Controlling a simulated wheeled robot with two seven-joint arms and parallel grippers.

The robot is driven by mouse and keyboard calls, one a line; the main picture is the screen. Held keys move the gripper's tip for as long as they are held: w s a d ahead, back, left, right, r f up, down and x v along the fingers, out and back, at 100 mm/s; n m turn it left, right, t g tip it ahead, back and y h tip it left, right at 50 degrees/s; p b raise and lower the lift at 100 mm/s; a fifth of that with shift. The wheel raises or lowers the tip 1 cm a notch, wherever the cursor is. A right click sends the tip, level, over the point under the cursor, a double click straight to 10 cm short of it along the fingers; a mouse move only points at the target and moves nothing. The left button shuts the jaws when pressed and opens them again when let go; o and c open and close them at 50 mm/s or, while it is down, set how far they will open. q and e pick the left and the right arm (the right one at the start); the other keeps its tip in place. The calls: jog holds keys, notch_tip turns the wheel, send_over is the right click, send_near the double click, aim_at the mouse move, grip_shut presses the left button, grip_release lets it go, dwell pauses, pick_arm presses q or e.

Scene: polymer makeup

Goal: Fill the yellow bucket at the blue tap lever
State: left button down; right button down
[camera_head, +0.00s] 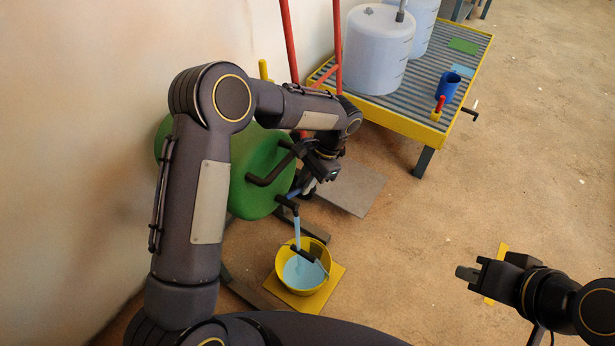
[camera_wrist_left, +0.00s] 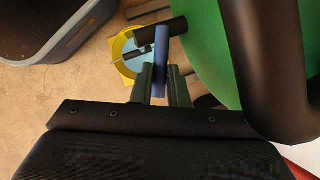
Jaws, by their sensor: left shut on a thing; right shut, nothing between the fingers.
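The yellow bucket (camera_head: 305,291) stands upright on a yellow square mat below the tap spout (camera_head: 287,203). A light blue stream (camera_head: 297,228) runs from the spout into the bucket, and blue liquid (camera_head: 302,271) shows inside. The bucket (camera_wrist_left: 119,46) also shows in the left wrist view, partly hidden by the dark spout. My left gripper (camera_head: 322,170) is at the front of the green tank (camera_head: 252,178), shut on the blue tap lever (camera_wrist_left: 162,70), which lies between its fingers. My right gripper (camera_head: 470,278) is shut and empty, well right of the bucket.
A yellow-framed slatted platform (camera_head: 395,115) stands at the back, carrying whitish tanks (camera_head: 378,55), a blue cup (camera_head: 448,86) and a red-handled item (camera_head: 439,105). A grey plate (camera_head: 355,188) lies on the floor behind the bucket. The sandy floor between bucket and right gripper is clear.

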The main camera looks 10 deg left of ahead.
pick_arm(q)
jog(key=shift+w+a+r+n+g+p, duration=0.25)
jog(key=shift+n+g+p, duration=0.1)
jog(key=shift+n, duration=0.25)
jog(key=shift+w+a+f+n+h, duration=0.15)
jog(key=shift+f+n+h, duration=0.15)
jog(key=shift+n, duration=0.2)
jog(key=c, duration=1.4)
grip_release()
pick_arm(e)
jog(key=shift+r, duration=0.95)
